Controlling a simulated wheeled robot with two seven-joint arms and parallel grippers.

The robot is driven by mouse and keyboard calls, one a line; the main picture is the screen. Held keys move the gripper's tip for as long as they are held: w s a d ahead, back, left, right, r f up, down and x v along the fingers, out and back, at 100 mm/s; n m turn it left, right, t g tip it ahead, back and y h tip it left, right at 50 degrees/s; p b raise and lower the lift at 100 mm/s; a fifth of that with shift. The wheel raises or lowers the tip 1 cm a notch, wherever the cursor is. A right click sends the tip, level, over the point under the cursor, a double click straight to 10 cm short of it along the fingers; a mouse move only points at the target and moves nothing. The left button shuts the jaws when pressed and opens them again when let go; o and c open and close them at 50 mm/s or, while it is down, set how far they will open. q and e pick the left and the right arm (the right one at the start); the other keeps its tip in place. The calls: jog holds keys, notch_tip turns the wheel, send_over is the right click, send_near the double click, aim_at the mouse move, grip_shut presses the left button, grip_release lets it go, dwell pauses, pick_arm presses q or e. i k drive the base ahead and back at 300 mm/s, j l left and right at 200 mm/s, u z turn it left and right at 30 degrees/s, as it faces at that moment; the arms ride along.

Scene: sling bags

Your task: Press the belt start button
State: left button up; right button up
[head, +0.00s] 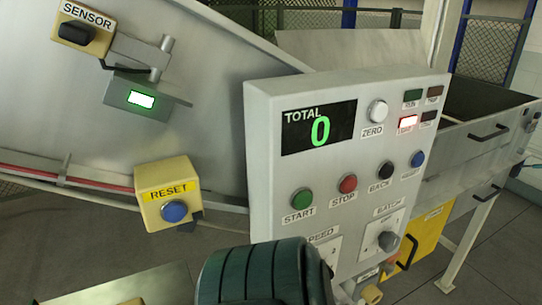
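The green START button (302,199) is on the front of a light grey control panel (262,140), left of the red STOP button (348,184). Its face is fully visible and nothing touches it. Neither of my grippers can be made out in the head view.
A dark teal ribbed rounded thing (250,275), which I cannot identify, covers the panel's lower left. A yellow RESET box (168,190) with a blue button stands left of the panel. A SENSOR box (85,28) is at upper left. Drawers (475,140) are behind right.

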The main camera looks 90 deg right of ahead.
aim_at(303, 200)
jog(key=z, duration=3.2)
